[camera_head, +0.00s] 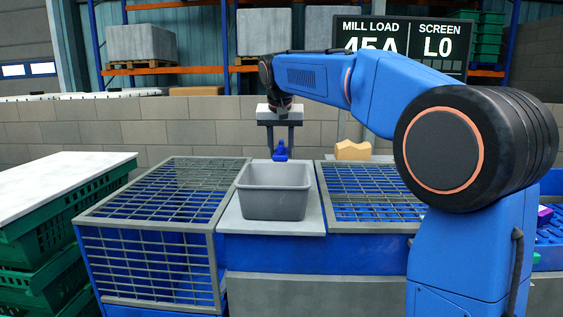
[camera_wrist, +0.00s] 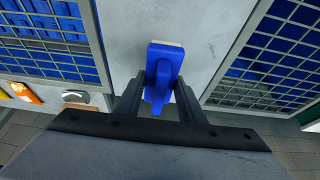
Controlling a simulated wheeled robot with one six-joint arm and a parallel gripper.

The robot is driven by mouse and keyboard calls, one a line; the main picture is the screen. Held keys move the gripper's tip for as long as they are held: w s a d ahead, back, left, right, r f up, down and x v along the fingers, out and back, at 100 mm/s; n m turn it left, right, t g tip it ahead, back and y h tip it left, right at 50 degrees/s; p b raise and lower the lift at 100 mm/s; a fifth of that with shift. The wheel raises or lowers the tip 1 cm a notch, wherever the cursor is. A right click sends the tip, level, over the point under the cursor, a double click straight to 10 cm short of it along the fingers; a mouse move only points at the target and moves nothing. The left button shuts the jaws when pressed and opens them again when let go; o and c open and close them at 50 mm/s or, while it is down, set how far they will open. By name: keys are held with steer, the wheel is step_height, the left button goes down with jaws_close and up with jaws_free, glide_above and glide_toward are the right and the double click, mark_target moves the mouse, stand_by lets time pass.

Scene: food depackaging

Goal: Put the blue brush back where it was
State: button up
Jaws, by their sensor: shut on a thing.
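The blue brush (camera_head: 280,152) hangs between the fingers of my gripper (camera_head: 280,140), just behind the grey bin in the head view. In the wrist view the blue brush (camera_wrist: 163,68) has a pale edge at its far end, and the fingers of my gripper (camera_wrist: 158,100) close on it from both sides. Below it is a light grey plate (camera_wrist: 195,25) between two mesh grids. I cannot tell whether the brush touches the plate.
A grey bin (camera_head: 273,192) stands on the plate in front of the brush. Mesh-topped blue boxes (camera_head: 165,190) and (camera_head: 375,190) flank it. A tan block (camera_head: 352,150) sits behind the right mesh. A block wall (camera_head: 190,125) runs behind.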

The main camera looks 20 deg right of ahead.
mark_target(281, 160)
steer(key=shift+f, duration=1.9)
steer(key=shift+f, duration=0.1)
steer(key=o, duration=1.1)
steer(key=v, duration=1.2)
steer(key=shift+a, duration=0.15)
